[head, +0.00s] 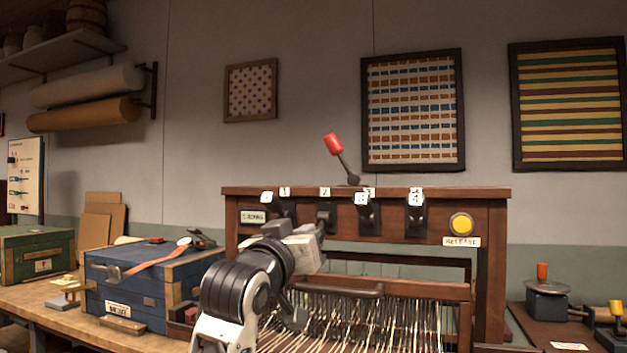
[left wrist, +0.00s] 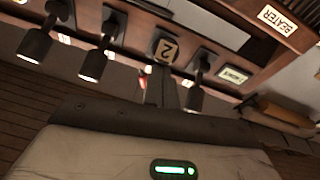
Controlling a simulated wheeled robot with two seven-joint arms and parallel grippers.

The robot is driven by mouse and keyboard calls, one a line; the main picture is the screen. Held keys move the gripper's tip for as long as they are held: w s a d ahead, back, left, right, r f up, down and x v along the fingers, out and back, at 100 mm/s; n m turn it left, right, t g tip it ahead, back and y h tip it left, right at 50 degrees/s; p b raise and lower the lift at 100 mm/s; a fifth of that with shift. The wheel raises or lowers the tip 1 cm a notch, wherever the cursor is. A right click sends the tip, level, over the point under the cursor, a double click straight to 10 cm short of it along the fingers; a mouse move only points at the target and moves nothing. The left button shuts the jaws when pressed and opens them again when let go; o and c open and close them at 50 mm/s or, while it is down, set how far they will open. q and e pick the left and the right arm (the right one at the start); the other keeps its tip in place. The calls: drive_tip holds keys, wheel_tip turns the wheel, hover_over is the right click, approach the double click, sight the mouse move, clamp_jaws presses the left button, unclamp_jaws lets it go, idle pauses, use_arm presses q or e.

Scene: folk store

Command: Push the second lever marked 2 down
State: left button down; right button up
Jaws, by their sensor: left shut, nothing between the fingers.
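The wooden loom frame (head: 490,215) has a row of black levers under its top beam. The tag marked 2 (head: 325,191) sits above the second lever's dark mount (head: 325,214). My left gripper (head: 312,238) is shut and empty, just below and in front of that mount, and hides what lies behind it. In the left wrist view, turned over, the plate marked 2 (left wrist: 166,49) lies straight beyond my shut fingers (left wrist: 161,90). Neighbouring lever handles (left wrist: 96,63) stick out on both sides. I cannot tell whether my fingers touch lever 2. My right gripper is not in view.
Lever 3 (head: 367,217) and lever 4 (head: 415,218) are to the right, then a yellow button (head: 461,224). A red-knobbed lever (head: 334,145) rises above the beam. Warp threads (head: 370,320) hang below. A blue chest (head: 140,285) stands at left.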

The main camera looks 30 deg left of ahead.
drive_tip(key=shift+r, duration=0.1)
